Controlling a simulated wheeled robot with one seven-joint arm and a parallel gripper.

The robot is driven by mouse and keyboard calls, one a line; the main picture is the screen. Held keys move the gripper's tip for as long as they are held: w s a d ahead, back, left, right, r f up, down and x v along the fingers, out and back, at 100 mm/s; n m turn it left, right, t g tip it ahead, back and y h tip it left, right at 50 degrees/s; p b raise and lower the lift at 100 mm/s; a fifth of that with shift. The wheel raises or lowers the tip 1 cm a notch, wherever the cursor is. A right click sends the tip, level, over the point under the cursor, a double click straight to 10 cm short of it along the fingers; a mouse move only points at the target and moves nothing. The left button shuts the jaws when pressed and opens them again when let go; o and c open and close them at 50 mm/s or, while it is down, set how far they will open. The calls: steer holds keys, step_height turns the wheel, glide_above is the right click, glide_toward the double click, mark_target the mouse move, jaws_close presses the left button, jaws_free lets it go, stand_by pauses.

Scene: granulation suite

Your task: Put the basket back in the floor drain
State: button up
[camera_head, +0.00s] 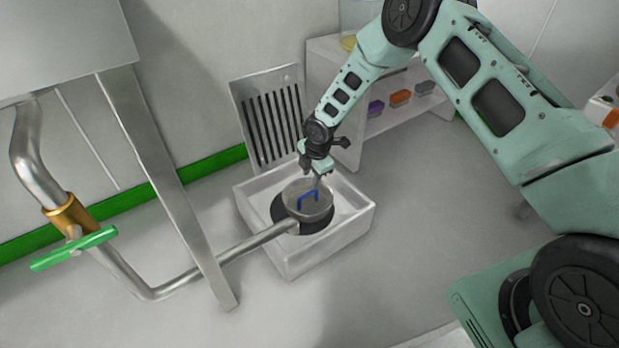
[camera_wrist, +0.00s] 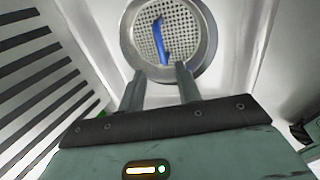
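The basket (camera_head: 309,207) is a round, grey, perforated metal strainer with a blue handle (camera_head: 308,196). It is at the dark round opening of the floor drain (camera_head: 279,212), inside a white square basin (camera_head: 344,238). I cannot tell how deep it sits. My gripper (camera_head: 318,181) is just above the basket, pointing down. In the wrist view, my gripper (camera_wrist: 160,71) has its two fingers apart with nothing between them. The blue handle (camera_wrist: 160,40) shows beyond the fingertips, over the perforated basket (camera_wrist: 143,40).
A metal pipe (camera_head: 200,272) with a green-handled valve (camera_head: 75,248) ends over the drain. A slotted grate (camera_head: 270,115) leans on the wall behind the basin. A white shelf (camera_head: 350,110) with small coloured items stands behind. The floor to the right is open.

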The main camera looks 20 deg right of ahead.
steer(key=s+a+r+m+g, duration=0.1)
steer(key=s+a+r+m, duration=0.3)
steer(key=s+r, duration=0.55)
steer(key=s+a+r+m, duration=0.2)
steer(key=s+a+r, duration=0.4)
steer(key=r, duration=0.6)
steer(key=s+d+r+m, duration=0.1)
steer(key=s+r+m, duration=0.1)
steer(key=s, duration=0.6)
steer(key=s+d+r+m, duration=0.1)
steer(key=s+r+m, duration=0.2)
steer(key=s, duration=0.5)
steer(key=s+d+r+m+g, duration=0.1)
steer(key=s+r+m, duration=0.2)
steer(key=s, duration=0.6)
steer(key=shift+d+r, duration=0.2)
steer(key=shift+r, duration=0.4)
step_height(320, 180, up, 48)
steer(key=p, duration=4.7)
steer(key=shift+f+p, duration=0.2)
steer(key=shift+p, duration=0.2)
